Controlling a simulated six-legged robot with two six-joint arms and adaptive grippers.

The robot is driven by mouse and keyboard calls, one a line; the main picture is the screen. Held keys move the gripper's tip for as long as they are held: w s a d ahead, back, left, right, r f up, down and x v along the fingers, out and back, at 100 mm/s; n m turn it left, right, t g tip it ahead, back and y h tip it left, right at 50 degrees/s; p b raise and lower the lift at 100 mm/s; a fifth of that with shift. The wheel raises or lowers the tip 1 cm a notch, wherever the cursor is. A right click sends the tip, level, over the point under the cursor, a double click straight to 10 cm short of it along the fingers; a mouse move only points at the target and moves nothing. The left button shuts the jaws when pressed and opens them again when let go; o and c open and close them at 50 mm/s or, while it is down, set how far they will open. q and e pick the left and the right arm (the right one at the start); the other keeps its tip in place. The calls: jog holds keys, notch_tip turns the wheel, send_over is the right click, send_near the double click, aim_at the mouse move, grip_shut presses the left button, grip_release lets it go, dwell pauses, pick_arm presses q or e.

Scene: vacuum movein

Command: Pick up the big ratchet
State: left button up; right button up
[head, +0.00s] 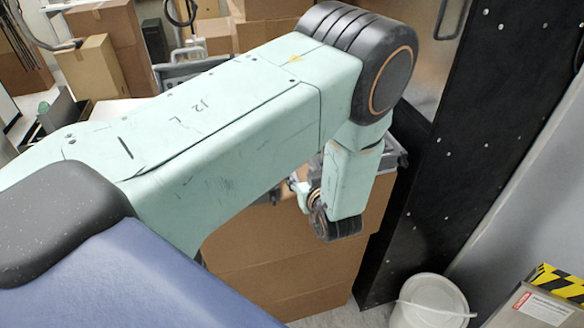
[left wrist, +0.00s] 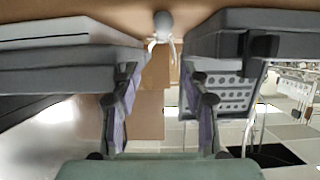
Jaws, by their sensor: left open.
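I cannot make out a big ratchet in either view. My left arm crosses the head view and bends down at its elbow, covering much of the middle. My left gripper shows in the left wrist view (left wrist: 160,76), with its two fingers apart and nothing seen between them. A small pale rounded thing with thin prongs (left wrist: 163,22) shows beyond the fingers at the top of that view; I cannot tell what it is. My right gripper is not in view.
A large cardboard box (head: 285,275) stands below my left arm, and more cardboard boxes (head: 92,68) are stacked at the back left. A black panel (head: 450,150) rises at the right. A white bucket (head: 430,312) and a yellow-and-black striped box (head: 560,285) are at the lower right.

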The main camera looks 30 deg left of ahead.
aim_at(291, 169)
pick_arm(q)
jog(key=a, duration=0.1)
jog(key=w+a+f+b, duration=0.1)
jog(key=a+f, duration=0.1)
jog(key=shift+w+a+f+b, duration=0.25)
jog(key=shift+w+a+b, duration=0.05)
jog(key=shift+w+a, duration=0.1)
jog(key=shift+w, duration=0.15)
jog(key=shift+w+a+f+b, duration=0.2)
jog(key=shift+w+f+b, duration=0.45)
jog(key=shift+b, duration=0.6)
jog(key=x, duration=0.1)
jog(key=b+x, duration=0.1)
jog(key=x, duration=0.1)
jog(key=shift+s+a+f, duration=0.15)
jog(key=shift+a+f, duration=0.05)
jog(key=shift+a, duration=0.15)
jog(key=shift+d+r, duration=0.35)
jog(key=shift+d, duration=0.15)
jog(key=shift+c, duration=0.4)
jog(key=shift+a+f, duration=0.2)
jog(key=shift+a, duration=0.25)
jog(key=c, duration=0.5)
jog(key=shift+c, duration=1.3)
jog(key=shift+d+r, duration=0.15)
jog(key=shift+d, duration=0.15)
grip_shut()
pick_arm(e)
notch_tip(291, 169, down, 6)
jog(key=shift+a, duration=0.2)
